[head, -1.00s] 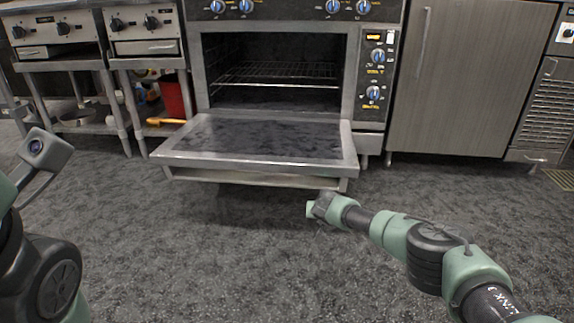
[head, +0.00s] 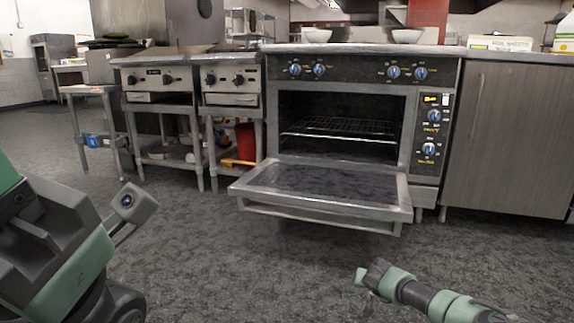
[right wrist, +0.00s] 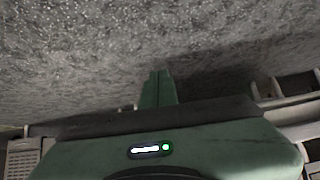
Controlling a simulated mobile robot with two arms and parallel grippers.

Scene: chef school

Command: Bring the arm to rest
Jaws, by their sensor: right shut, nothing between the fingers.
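My right arm (head: 440,304) reaches in from the lower right in the head view, with its gripper (head: 368,278) over the floor in front of the oven. The right wrist view shows its two green fingers (right wrist: 157,88) pressed together, with nothing between them. The fingers are apart from the oven door. My left arm (head: 75,265) fills the lower left of the head view, bent close to me, and its fingers are not visible.
The oven (head: 345,115) stands ahead with its door (head: 320,186) folded down over the floor. Steel stands with burners (head: 160,78) are left of it, and a steel cabinet (head: 515,140) is at right. The grey floor (head: 210,255) before the oven is clear.

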